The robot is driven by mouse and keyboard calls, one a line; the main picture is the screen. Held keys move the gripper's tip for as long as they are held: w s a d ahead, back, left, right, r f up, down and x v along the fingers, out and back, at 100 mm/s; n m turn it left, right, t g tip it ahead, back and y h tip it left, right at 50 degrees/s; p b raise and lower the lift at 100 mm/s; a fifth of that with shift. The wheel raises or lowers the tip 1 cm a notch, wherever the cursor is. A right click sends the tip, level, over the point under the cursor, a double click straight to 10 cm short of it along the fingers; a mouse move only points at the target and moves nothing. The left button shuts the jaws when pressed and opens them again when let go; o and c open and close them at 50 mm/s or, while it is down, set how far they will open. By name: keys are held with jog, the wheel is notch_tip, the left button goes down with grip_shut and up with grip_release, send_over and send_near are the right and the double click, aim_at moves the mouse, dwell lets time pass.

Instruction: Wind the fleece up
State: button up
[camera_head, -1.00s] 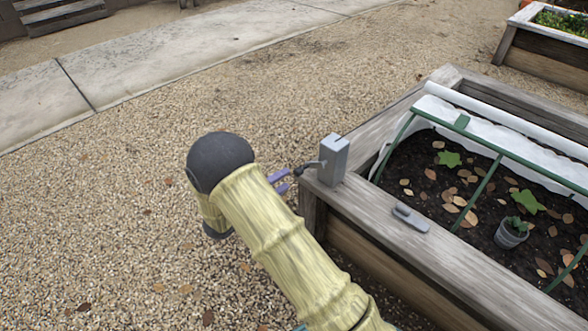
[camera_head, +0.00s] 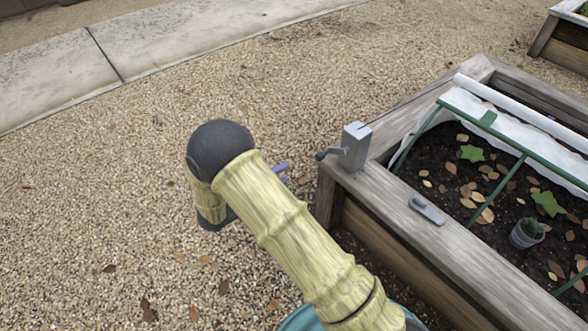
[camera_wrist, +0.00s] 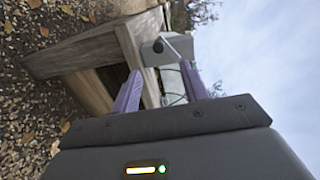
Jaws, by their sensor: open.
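The white fleece (camera_head: 456,99) lies along the far side of the raised bed's green hoop frame, with a white roll (camera_head: 520,110) beside it. Dark soil shows uncovered in front. A grey crank box (camera_head: 357,146) stands on the bed's near left corner. Its crank arm sticks out left to a dark knob (camera_head: 320,156). My gripper (camera_head: 284,173) has purple fingers, partly hidden behind my arm; it is left of the knob, apart from it. In the wrist view the gripper (camera_wrist: 160,68) is open and empty, with the knob (camera_wrist: 158,46) ahead between the fingers.
The bed's wooden rim (camera_head: 440,240) carries a small grey cleat-like fitting (camera_head: 427,209). A small potted plant (camera_head: 526,233) and dry leaves lie on the soil. Open gravel (camera_head: 110,220) spreads left of the bed. Another raised bed (camera_head: 560,43) stands far right.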

jog(key=w+d+r+n+y+p, duration=0.3)
jog(key=r+n+y, duration=0.3)
jog(key=n, duration=0.1)
jog(key=w+d+r+n+y+p, duration=0.2)
jog(key=w+r+n+y, duration=0.1)
jog(key=r+n+y, duration=0.35)
jog(key=s+d+r+n+g+p, duration=0.1)
jog(key=s+d+r+n+g, duration=0.1)
jog(key=s+n, duration=0.3)
jog(key=s+d+r+n+g+y+p, duration=0.1)
jog(key=s+d+n, duration=0.4)
jog(key=s, duration=0.6)
jog(key=s+d+r+n+g+p, duration=0.2)
jog(key=s+d+r+n+g, duration=0.1)
jog(key=s, duration=0.5)
jog(key=shift+d+r+n+g, duration=0.2)
jog(key=shift+d+n+g, duration=0.3)
jog(key=shift+n+g, duration=0.45)
jog(key=shift+w, duration=0.1)
jog(key=shift+c, duration=0.8)
jog(key=shift+w, duration=0.1)
